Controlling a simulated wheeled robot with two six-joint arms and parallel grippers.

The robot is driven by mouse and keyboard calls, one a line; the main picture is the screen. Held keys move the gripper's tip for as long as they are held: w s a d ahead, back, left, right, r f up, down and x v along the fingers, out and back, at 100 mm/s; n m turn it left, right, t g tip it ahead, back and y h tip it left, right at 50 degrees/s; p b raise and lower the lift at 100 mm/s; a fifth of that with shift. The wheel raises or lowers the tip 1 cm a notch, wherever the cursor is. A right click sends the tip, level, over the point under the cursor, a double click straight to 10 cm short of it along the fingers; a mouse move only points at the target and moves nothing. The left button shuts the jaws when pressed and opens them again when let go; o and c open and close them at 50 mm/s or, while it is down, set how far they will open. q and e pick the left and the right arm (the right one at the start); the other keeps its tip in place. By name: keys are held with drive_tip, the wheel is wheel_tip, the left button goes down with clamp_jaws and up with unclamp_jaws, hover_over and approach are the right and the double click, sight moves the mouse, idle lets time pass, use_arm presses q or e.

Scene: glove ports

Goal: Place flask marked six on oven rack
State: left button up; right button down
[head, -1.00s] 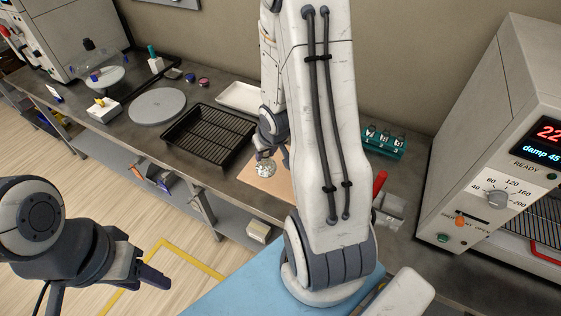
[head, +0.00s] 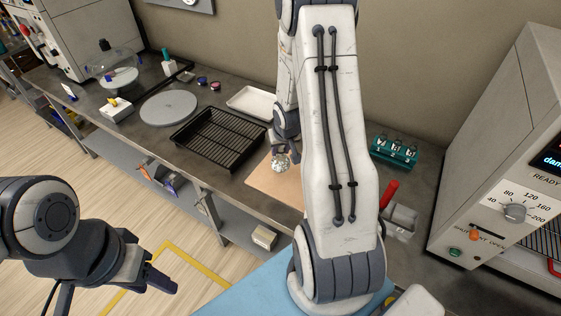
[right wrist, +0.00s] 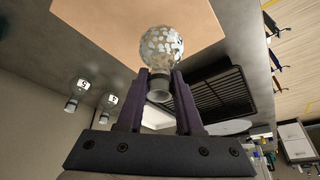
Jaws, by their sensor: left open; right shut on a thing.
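My right gripper (head: 281,150) is shut on a round, speckled glass flask (head: 281,162), held by its neck. In the right wrist view the same flask (right wrist: 160,50) sits between the two fingers; I can read no number on it. In the head view it shows in front of the tan mat (head: 264,181); I cannot tell its exact height. My left gripper (head: 160,280) is open and empty at the lower left, away from the bench. The oven (head: 500,160) is at the right, with part of its wire rack (head: 538,240) showing at the picture's edge.
A black slotted tray (head: 218,138), a white tray (head: 252,101) and a grey disc (head: 169,108) lie left of the mat. A red-handled item (head: 390,192) lies near the oven.

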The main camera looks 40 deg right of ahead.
sight(281, 155)
drive_tip(key=shift+w+f, duration=0.25)
drive_tip(key=shift+f+b, duration=0.55)
drive_tip(key=shift+f, duration=1.3)
drive_tip(key=shift+f, duration=0.2)
drive_tip(key=c, duration=0.6)
unclamp_jaws()
drive_tip(key=shift+o, duration=0.2)
